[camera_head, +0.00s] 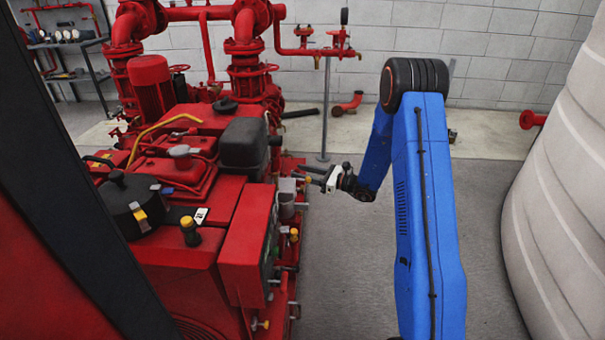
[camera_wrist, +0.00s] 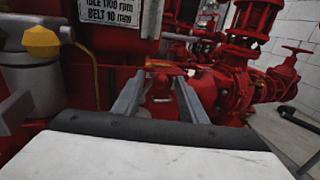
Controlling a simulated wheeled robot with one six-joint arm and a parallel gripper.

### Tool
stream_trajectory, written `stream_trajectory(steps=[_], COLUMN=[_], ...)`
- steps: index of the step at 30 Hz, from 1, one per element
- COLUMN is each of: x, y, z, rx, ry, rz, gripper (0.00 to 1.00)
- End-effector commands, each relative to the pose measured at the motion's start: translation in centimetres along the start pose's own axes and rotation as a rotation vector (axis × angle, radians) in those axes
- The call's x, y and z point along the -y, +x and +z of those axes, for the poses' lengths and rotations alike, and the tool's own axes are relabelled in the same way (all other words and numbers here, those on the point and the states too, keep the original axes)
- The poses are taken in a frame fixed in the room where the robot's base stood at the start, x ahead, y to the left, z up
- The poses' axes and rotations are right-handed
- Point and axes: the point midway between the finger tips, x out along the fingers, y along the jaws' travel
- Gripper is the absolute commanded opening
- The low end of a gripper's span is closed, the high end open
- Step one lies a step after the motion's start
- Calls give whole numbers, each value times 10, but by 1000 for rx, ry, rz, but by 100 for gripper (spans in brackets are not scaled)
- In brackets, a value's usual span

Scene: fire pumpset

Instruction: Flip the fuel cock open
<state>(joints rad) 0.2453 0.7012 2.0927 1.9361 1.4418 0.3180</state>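My gripper (camera_head: 314,174) is beside the right side of the red pumpset engine (camera_head: 238,235), pointing left. In the wrist view, the two grey fingers of my gripper (camera_wrist: 159,90) are apart, with nothing held between them. A thin orange-red lever-like piece (camera_wrist: 168,66) lies just beyond the fingertips, running sideways; it may be the fuel cock's handle, but I cannot tell for sure. A red fitting behind it shows between the fingers. A grey housing with a yellow hex cap (camera_wrist: 41,42) is left of the fingers. Whether the cock is open or shut cannot be told.
Red pipes and valves (camera_wrist: 245,75) stand to the right in the wrist view. A label plate (camera_wrist: 112,12) is above the fingers. A large pale tank (camera_head: 560,200) is at the right. The floor (camera_head: 345,270) between engine and tank is clear apart from my arm.

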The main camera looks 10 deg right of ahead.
Motion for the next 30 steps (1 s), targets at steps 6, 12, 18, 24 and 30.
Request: stream_trajectory(steps=[6,12,18,24,30], x=[0,0,-3,-9,-15], y=[0,0,-2,-3,-6], z=[0,0,1,2,3], rx=[0,3,23,63,105], ry=[0,-8,-68,-189,-319], rz=[0,0,0,0,-1], gripper=[0,0,0,0,0])
